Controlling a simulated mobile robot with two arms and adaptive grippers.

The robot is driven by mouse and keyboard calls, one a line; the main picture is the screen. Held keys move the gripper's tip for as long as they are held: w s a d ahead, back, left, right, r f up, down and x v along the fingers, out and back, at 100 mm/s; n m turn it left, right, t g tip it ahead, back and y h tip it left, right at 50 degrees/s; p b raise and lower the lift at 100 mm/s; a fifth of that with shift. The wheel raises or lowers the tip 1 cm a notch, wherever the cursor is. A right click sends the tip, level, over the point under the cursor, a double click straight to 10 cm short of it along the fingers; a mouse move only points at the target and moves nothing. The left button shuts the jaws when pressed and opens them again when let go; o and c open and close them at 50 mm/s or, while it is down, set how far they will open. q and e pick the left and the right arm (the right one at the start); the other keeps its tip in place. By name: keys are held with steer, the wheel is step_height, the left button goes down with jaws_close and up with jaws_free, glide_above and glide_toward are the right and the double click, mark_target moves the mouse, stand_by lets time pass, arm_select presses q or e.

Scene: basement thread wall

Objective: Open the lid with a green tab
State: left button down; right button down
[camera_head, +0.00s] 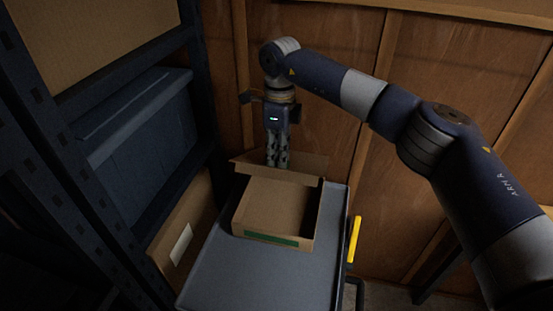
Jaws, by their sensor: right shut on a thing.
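A brown cardboard box (275,214) stands on the grey cart top. Its top is open and I see into its shaded inside. A green strip (270,239) lies low along its front side. The raised cardboard lid (305,177) shows at the box's back edge, tilted up. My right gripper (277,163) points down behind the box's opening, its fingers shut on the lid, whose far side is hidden. My left gripper is not in view.
The grey cart (215,278) has free room in front of the box. A yellow handle (354,239) is on its right side. Dark shelving with a blue bin (137,115) and another cardboard box (183,233) stands at left. A wooden wall (450,90) is behind.

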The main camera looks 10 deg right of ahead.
steer(key=shift+w+d+f, duration=0.1)
steer(key=shift+d+f, duration=0.05)
steer(key=shift+d, duration=0.05)
steer(key=c, duration=1.7)
jaws_free()
steer(key=shift+w+d+f, duration=0.1)
steer(key=shift+w+f, duration=0.05)
steer(key=shift+w, duration=0.1)
steer(key=shift+s, duration=0.1)
steer(key=r, duration=1.2)
steer(key=shift+w+r, duration=0.1)
steer(key=shift+w, duration=0.2)
